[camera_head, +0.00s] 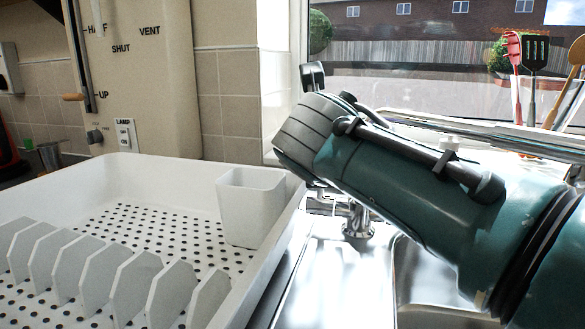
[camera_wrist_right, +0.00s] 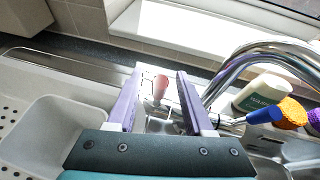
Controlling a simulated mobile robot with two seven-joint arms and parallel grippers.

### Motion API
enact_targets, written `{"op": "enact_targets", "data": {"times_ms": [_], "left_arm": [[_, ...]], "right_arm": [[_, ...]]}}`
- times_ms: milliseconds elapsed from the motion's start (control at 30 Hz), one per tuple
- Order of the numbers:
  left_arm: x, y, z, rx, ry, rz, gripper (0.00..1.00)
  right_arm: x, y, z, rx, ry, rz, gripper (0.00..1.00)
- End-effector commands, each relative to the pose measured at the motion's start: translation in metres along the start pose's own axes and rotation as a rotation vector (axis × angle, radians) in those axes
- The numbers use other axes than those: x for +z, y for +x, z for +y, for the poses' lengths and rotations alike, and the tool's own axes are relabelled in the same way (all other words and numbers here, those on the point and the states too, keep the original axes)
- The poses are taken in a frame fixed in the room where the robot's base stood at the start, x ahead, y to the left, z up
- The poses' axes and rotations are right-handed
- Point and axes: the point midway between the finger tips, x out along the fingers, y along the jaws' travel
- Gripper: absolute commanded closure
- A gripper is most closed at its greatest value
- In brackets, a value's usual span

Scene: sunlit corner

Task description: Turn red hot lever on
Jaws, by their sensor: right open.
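The red lever (camera_wrist_right: 160,86) shows in the right wrist view near the base of the chrome tap (camera_wrist_right: 222,82). My right gripper (camera_wrist_right: 160,76) is open, with one pale purple finger on each side of the red lever. I see no finger touching it. In the head view my right arm reaches in from the right over the sink. It hides the red lever and much of the tap, leaving a chrome base (camera_head: 358,218) visible below it. A blue-ended handle (camera_wrist_right: 264,115) lies right of the gripper in the wrist view. My left gripper is not in view.
A white dish rack (camera_head: 130,172) with a white cup holder (camera_head: 250,205) stands left of the sink (camera_head: 345,285). A pale bottle (camera_wrist_right: 262,92) and an orange sponge (camera_wrist_right: 291,112) are right of the tap. The window sill (camera_wrist_right: 185,38) lies behind.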

Motion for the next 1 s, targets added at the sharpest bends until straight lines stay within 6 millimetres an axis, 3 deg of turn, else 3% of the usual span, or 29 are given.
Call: {"op": "enact_targets", "data": {"times_ms": [333,767,1000], "left_arm": [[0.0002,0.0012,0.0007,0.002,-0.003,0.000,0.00],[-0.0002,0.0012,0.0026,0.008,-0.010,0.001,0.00],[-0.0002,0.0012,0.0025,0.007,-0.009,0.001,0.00]], "right_arm": [[0.0007,0.0018,0.0002,0.001,0.000,0.000,0.49],[0.0004,0.0018,0.0000,0.000,0.000,0.000,0.98],[0.0003,0.0018,0.0001,0.001,0.000,0.000,1.00]]}}
